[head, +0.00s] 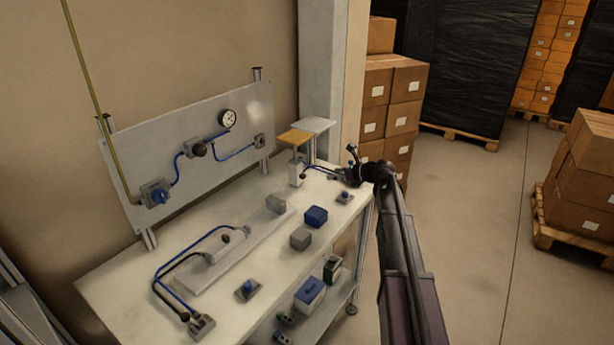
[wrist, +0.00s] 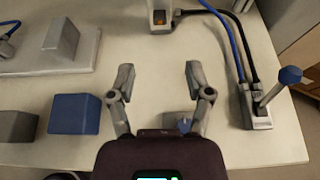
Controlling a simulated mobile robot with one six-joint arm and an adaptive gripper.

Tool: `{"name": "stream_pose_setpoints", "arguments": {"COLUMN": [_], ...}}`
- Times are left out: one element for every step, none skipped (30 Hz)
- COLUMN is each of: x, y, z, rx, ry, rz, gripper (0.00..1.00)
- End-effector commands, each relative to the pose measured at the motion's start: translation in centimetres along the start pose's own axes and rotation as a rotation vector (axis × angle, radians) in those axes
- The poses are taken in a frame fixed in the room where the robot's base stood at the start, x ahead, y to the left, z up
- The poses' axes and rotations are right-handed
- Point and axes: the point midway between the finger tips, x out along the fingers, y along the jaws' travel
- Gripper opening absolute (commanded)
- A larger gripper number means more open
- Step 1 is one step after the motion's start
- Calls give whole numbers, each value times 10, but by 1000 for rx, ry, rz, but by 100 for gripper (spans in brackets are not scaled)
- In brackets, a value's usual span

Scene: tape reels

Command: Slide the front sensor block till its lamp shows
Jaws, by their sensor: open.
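No block is plainly marked as the front sensor block. A grey block (head: 276,204) stands at the right end of a pale base plate (head: 203,278); it also shows in the wrist view (wrist: 61,38). A blue block (head: 316,216) and another grey block (head: 300,238) stand on the bench in front. A white post (head: 296,174) has a small orange window low on its face in the wrist view (wrist: 160,18); I cannot tell whether it is lit. My gripper (wrist: 158,75) is open and empty over the bench's right end, right of the blue block (wrist: 73,113).
A lever valve (wrist: 257,112) with blue and black hoses stands right of my gripper. A small blue-knobbed switch (head: 344,197) is partly hidden behind a finger in the wrist view. A hose panel (head: 120,150) stands behind the bench (head: 115,285). Boxes (head: 403,85) stand beyond.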

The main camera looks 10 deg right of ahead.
Motion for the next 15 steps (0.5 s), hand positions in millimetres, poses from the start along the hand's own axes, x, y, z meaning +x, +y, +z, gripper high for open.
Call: {"name": "stream_pose_setpoints", "arguments": {"x": [2, 2, 4, 6, 8, 11, 14, 16, 20, 24, 27, 33, 37, 42, 48], "y": [0, 0, 0, 0, 0, 0, -1, -1, -1, -1, -1, -2, -2, -1, -1], "z": [0, 0, -1, -1, -1, -1, -1, -2, -2, -2, -2, -2, -2, -2, -3], "rx": [0, -1, -1, -1, -1, -1, -1, -1, -1, -1, -1, -1, -1, -1, -1], "ry": [0, 0, 0, 0, 1, 1, 1, 1, 0, 0, 0, 0, 0, 0, 0], "rz": [0, 0, 1, 1, 1, 1, 1, 1, 0, 0, 0, 0, 1, 1, 1], "gripper": [66, 66, 66, 66, 66, 66, 66, 66, 66, 66, 66, 66, 66, 66, 66]}}
